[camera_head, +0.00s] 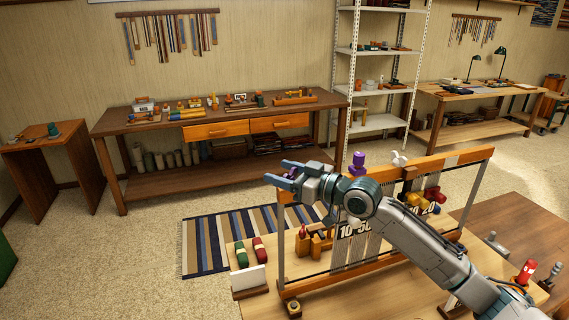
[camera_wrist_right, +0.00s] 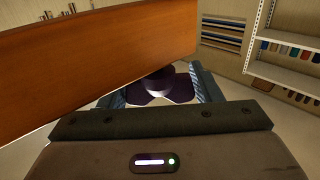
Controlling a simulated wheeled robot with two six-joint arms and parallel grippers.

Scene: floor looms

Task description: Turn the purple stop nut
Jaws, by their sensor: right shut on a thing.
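The purple stop nut (camera_wrist_right: 168,88) is dark and lobed in the right wrist view, beside the loom's wooden beam (camera_wrist_right: 90,62), which covers part of it. My right gripper (camera_wrist_right: 162,92) is shut on it, with a blue finger on either side. In the head view a bit of purple (camera_head: 293,173) shows between the fingers of my right gripper (camera_head: 280,171), at the left end of the loom's top beam (camera_head: 445,160). Another purple knob (camera_head: 358,160) stands upright farther along that beam. My left gripper is not in view.
The loom stands on a wooden table (camera_head: 370,298) with red and green spools (camera_head: 259,248) and a white card (camera_head: 249,280). A white wing-shaped piece (camera_head: 399,158) sits on the beam. A striped rug (camera_head: 205,245) and open floor lie left, a workbench (camera_head: 215,117) behind.

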